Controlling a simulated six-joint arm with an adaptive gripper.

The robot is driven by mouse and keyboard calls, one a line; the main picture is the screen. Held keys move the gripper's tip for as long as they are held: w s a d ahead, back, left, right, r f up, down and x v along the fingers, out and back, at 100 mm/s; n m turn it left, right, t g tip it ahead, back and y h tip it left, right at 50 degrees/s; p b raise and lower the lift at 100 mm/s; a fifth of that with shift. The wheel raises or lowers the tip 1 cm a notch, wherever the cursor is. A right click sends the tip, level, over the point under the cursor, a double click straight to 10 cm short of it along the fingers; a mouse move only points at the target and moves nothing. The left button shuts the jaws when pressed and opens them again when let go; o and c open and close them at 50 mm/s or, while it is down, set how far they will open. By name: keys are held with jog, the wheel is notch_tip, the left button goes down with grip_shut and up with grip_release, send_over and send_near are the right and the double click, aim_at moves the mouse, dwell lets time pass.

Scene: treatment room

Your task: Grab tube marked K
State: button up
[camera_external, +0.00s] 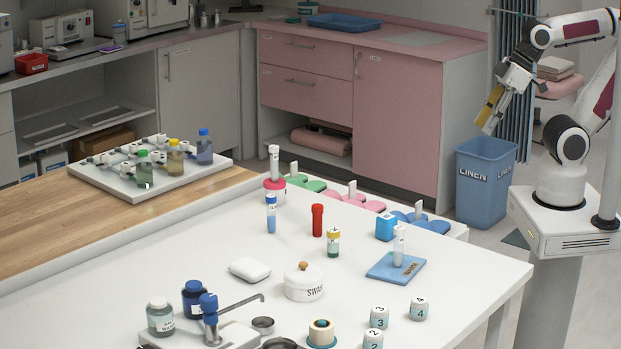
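Several tubes and small vials stand on the white table (190,275); no letter K can be read on any of them. A white-capped tube (274,163) stands in a round holder with a red rim at the back. A blue-capped tube (271,213) stands in front of it. A red tube (317,220) stands upright to its right, with a yellow-capped vial (333,243) nearby.
A white lidded jar (303,284), a blue cube (386,227), a white block (250,269) and numbered cups (379,316) crowd the table. A blue linen bin (484,180) is below my gripper.

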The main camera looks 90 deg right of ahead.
jog(key=w+a+f+t+y, duration=0.1)
jog(key=w+a+f+t, duration=0.2)
jog(key=w, duration=0.9)
jog(key=w+a+f, duration=0.4)
jog(key=w, duration=0.7)
jog(key=t, duration=0.4)
send_near(333, 243)
jog(key=shift+w+d+f+n, duration=0.2)
jog(key=shift+w+d, duration=0.15)
jog(key=shift+d, duration=0.2)
jog(key=shift+w+d+f+n, duration=0.2)
jog(key=shift+w+d, duration=0.1)
jog(key=shift+d, duration=0.25)
jog(key=shift+w+a+f+t, duration=0.1)
jog(key=shift+f+t, duration=0.2)
jog(key=shift+f, duration=0.2)
jog(key=shift+x, duration=1.3)
jog(key=shift+w+a, duration=0.1)
